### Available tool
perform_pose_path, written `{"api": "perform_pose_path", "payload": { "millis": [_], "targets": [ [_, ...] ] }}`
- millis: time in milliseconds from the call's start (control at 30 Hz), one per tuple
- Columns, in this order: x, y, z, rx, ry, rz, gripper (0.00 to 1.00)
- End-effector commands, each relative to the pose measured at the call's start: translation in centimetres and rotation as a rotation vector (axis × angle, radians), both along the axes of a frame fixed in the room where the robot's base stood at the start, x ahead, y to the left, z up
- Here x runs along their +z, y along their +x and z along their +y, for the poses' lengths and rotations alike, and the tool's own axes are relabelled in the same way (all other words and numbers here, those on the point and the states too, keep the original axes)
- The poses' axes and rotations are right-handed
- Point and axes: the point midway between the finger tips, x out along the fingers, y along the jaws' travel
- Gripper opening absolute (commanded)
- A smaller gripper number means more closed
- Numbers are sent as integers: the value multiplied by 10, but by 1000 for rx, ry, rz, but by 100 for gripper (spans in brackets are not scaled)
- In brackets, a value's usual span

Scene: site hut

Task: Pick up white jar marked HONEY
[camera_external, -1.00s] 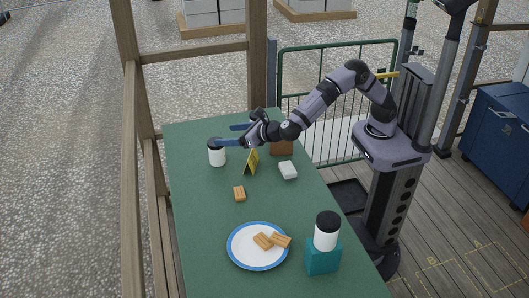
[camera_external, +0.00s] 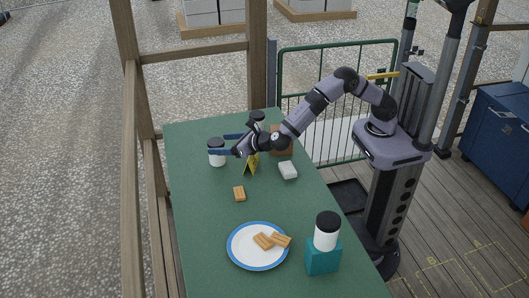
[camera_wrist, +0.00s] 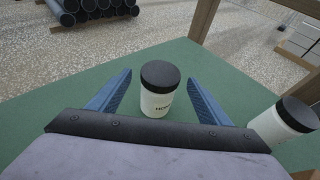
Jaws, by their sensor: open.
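A white jar with a black lid (camera_wrist: 160,100) stands upright on the green table. Its partly visible lettering begins "HON" in the wrist view. It also shows in the external view (camera_external: 216,158), at the table's far left. My gripper (camera_wrist: 159,77) is open and empty, with its blue fingers to the left and right of this jar. In the external view my gripper (camera_external: 217,144) points left at the jar. I cannot tell whether either finger touches it.
A second black-lidded white jar (camera_wrist: 283,124) stands to the right, close by my gripper. A yellow sign (camera_external: 250,164) stands below my gripper.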

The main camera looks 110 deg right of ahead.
Motion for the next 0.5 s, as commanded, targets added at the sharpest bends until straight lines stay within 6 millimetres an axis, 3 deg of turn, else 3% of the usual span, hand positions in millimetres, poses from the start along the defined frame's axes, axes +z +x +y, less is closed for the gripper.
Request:
{"api": "perform_pose_path", "payload": {
  "millis": [200, 500],
  "targets": [
    [-7, 19, -20, -2, 1, 1, 72],
    [-11, 25, -26, 0, 1, -1, 72]
  ]
}}
